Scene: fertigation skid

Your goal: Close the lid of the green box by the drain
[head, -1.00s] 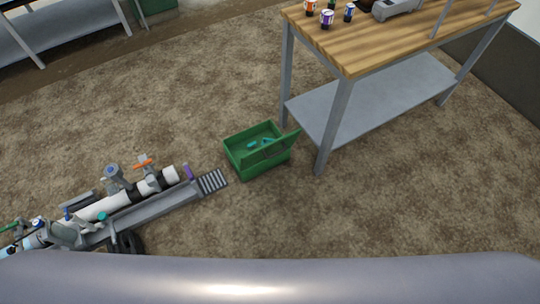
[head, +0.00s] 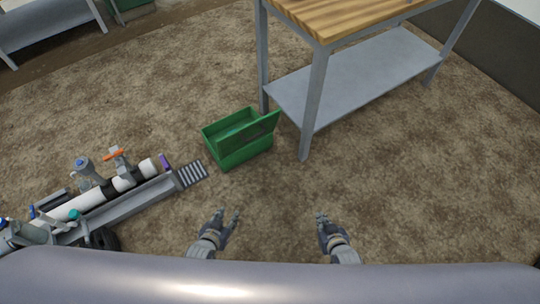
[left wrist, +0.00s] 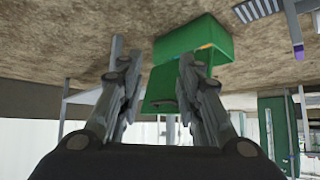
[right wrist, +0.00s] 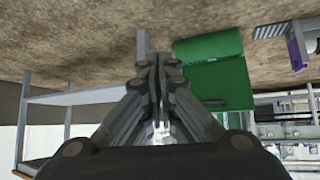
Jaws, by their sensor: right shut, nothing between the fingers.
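The green box (head: 243,155) stands on the ground beside the drain grate (head: 192,173). Its lid (head: 250,139) is open and stands tilted up along the box's near right side. My left gripper (head: 228,217) is open and empty, on the near side of the box and apart from it. My right gripper (head: 322,217) is shut and empty, further right, also apart from the box. The green box also shows in the left wrist view (left wrist: 205,36) and the right wrist view (right wrist: 208,47), upside down, with its lid hanging below. The box's contents are hidden behind the lid.
A wooden-topped workbench (head: 335,18) with a grey lower shelf (head: 360,75) stands behind and right of the box; its near leg is close by. The pipe skid (head: 100,200) with valves lies to the left. The ground in front and right is clear.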

